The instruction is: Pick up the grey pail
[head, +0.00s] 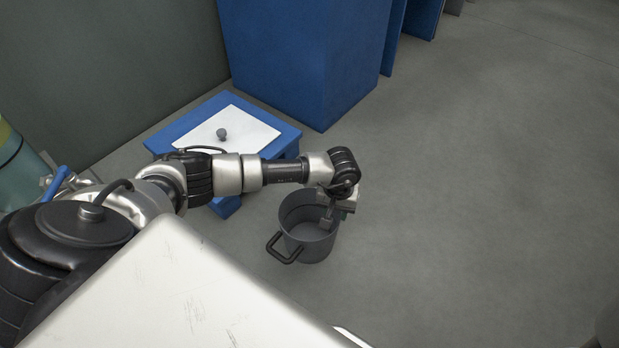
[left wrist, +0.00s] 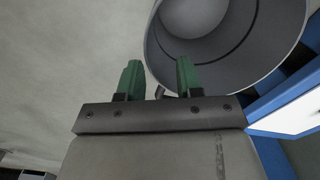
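The grey pail (head: 309,244) stands upright and open-topped on the floor, with a dark handle sticking out toward the lower left in the head view. My left gripper (head: 333,216) is at the right side of the pail's rim, pointing down, and covers part of that side. In the left wrist view the pail (left wrist: 235,65) fills the upper right. The green fingertips of the left gripper (left wrist: 157,75) are apart, and the rim appears to pass between them, one finger over the inside and one outside. I cannot tell whether they touch the wall. My right gripper is not in view.
A low blue table (head: 178,140) with a white top and a small grey knob stands just behind the pail, near my left arm. A tall blue cabinet (head: 300,60) rises beyond it. The floor (head: 480,180) to the right is clear.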

